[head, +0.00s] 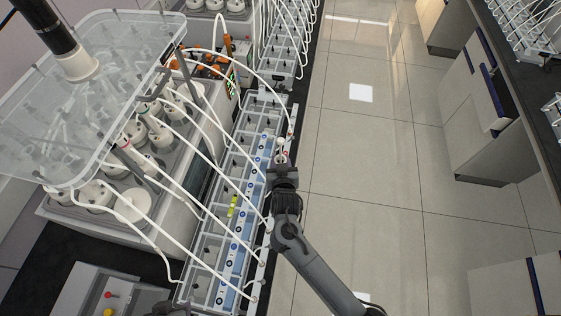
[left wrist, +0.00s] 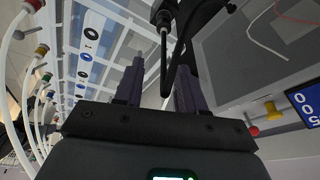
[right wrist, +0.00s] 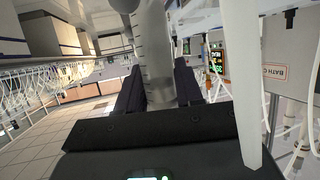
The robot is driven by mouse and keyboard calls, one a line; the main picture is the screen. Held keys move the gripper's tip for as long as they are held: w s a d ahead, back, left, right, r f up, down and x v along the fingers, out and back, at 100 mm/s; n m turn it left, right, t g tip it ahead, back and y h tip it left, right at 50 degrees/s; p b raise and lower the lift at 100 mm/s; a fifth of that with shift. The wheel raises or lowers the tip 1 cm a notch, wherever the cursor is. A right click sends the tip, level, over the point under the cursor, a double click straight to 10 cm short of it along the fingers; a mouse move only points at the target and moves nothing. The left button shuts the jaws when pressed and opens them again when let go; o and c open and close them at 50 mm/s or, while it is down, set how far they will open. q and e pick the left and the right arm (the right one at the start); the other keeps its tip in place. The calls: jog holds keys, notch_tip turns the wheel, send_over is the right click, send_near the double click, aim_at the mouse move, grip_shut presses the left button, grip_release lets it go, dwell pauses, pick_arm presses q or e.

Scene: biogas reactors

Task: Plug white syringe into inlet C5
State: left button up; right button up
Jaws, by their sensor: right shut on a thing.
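My right gripper (head: 284,168) is at the right edge of the row of clear-walled units, beside the white rail. In the right wrist view, its fingers (right wrist: 159,85) are shut on a clear syringe with graduation marks (right wrist: 155,45). The syringe's upper end runs out of the top of that view. In the head view, the syringe (head: 281,148) is small, just beyond the gripper. My left gripper (left wrist: 157,88) is open, with nothing held between its fingers; a dark hooked rod shows beyond them. I cannot read which inlet is C5.
White tubes arch from the lidded bath (head: 80,100) to the rail (head: 262,262) beside the clear-walled units (head: 215,255). Coloured caps (left wrist: 41,50) stand at left in the left wrist view. A white strip (right wrist: 245,80) passes close to my right gripper. The floor (head: 365,180) is clear.

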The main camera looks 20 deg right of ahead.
pick_arm(q)
jog(key=shift+d+f+b, duration=0.15)
jog(key=shift+f+b, duration=0.1)
jog(key=shift+b, duration=0.05)
pick_arm(e)
jog(key=shift+f, duration=0.55)
dwell(0.3)
jog(key=o, duration=1.1)
pick_arm(q)
jog(key=shift+r, duration=0.1)
pick_arm(e)
jog(key=shift+r, duration=0.1)
pick_arm(q)
jog(key=shift+w+r+p, duration=0.1)
jog(key=shift+r+p, duration=0.15)
jog(key=shift+p, duration=0.15)
pick_arm(e)
jog(key=shift+s+a+r, duration=0.1)
jog(key=shift+s+r, duration=0.05)
jog(key=p+v, duration=0.5)
jog(key=shift+s+r, duration=0.15)
jog(key=shift+s, duration=0.1)
pick_arm(q)
notch_tip(320, 180, up, 6)
jog(key=p, duration=0.1)
pick_arm(e)
jog(key=shift+s+a+r, duration=0.1)
jog(key=shift+s+a, duration=0.15)
jog(key=shift+s, duration=0.45)
